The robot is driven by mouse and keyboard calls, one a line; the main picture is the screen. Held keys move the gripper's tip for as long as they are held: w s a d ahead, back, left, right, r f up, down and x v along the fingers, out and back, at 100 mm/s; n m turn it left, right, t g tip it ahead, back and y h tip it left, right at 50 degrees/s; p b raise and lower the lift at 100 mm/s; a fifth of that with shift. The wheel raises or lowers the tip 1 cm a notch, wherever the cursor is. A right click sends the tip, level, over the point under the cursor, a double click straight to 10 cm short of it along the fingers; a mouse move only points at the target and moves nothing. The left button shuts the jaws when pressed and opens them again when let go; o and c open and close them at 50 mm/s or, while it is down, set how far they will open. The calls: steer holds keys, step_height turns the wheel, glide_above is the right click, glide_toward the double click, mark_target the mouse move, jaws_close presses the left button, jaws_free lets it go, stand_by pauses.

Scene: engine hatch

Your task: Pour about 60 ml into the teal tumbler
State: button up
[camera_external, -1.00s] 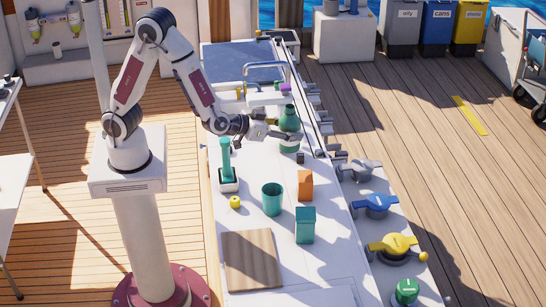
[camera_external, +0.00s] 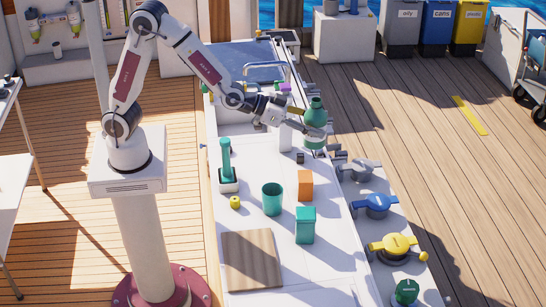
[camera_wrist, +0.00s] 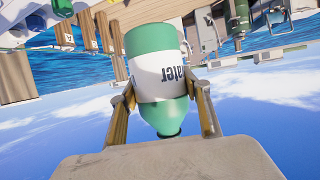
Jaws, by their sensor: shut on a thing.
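The teal tumbler (camera_external: 272,199) stands upright on the white counter, its open top facing up. My gripper (camera_external: 304,127) is shut on a green bottle (camera_external: 315,117) with a white label, and holds it near the counter's right edge, behind and to the right of the tumbler. The bottle looks roughly upright in the external view. In the wrist view the bottle (camera_wrist: 160,75) sits between the two fingers (camera_wrist: 163,110), its label partly reading "ater", and its narrow neck points toward the palm side. The tumbler is not in the wrist view.
Near the tumbler stand an orange box (camera_external: 305,185), a teal box (camera_external: 305,226), a teal-handled tool on a base (camera_external: 227,172) and a small yellow object (camera_external: 235,202). A wooden board (camera_external: 251,260) lies at the front. Valve handles (camera_external: 377,203) line the right side.

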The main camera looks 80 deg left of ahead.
mark_target(324, 121)
steer(key=shift+w+d+r+m+h, duration=0.95)
steer(key=shift+w+d+r, duration=0.25)
steer(key=shift+r, duration=0.2)
steer(key=shift+w+d+r+m+g+h, duration=0.45)
steer(key=shift+d+r+m+h, duration=0.1)
steer(key=shift+d+r+h, duration=0.15)
steer(key=shift+w+d+r+m+g+h, duration=0.25)
steer(key=shift+w+d+m+h, duration=0.15)
steer(key=shift+m+h, duration=0.15)
steer(key=shift+w+d+m+g+h, duration=0.15)
steer(key=shift+d+m+g+h, duration=0.35)
steer(key=shift+m+h, duration=0.2)
steer(key=s+a+f+m+g+h, duration=0.1)
steer(key=s+f+m+g, duration=0.1)
steer(key=f+m+g, duration=0.1)
steer(key=s+a+f+m+g+h, duration=0.2)
steer(key=s+f, duration=0.1)
steer(key=f, duration=0.2)
steer(key=s+a+f+m+g+h, duration=0.2)
steer(key=f+m+g, duration=0.1)
steer(key=f, duration=0.1)
steer(key=shift+s+f+m+g, duration=0.15)
steer(key=shift+s+m+g, duration=0.15)
steer(key=shift+s+m, duration=0.05)
steer(key=shift+s+a+f+g, duration=0.3)
steer(key=shift+s+a, duration=0.1)
